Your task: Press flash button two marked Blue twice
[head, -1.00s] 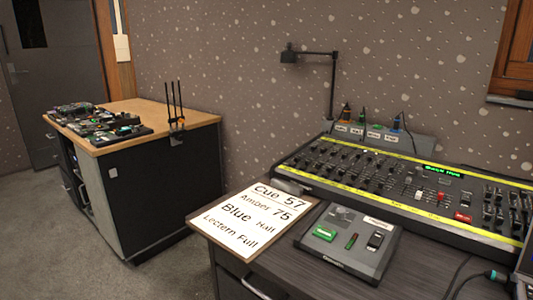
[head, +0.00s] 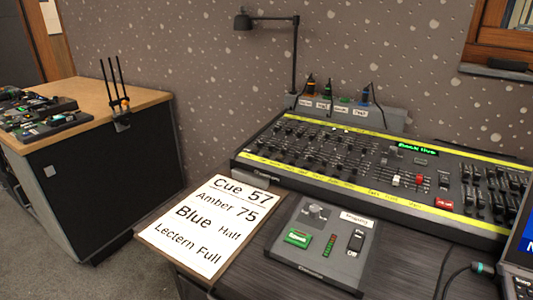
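The lighting desk (head: 345,166) is a long dark console with rows of faders and yellow strips along its back and front edges. It stands on the dark desk top at the right. A green display (head: 417,149) near its back edge is lit. The flash buttons and their labels are too small to read, so I cannot tell which one is marked Blue. Neither of my grippers is in the head view.
A cue sheet (head: 212,219) on a board lies at the desk's left edge. A small control box (head: 318,275) sits in front of the console. A lamp (head: 294,55) stands behind it. A laptop (head: 524,243) is at the right edge. A wooden-topped cabinet (head: 144,101) stands left, with floor between.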

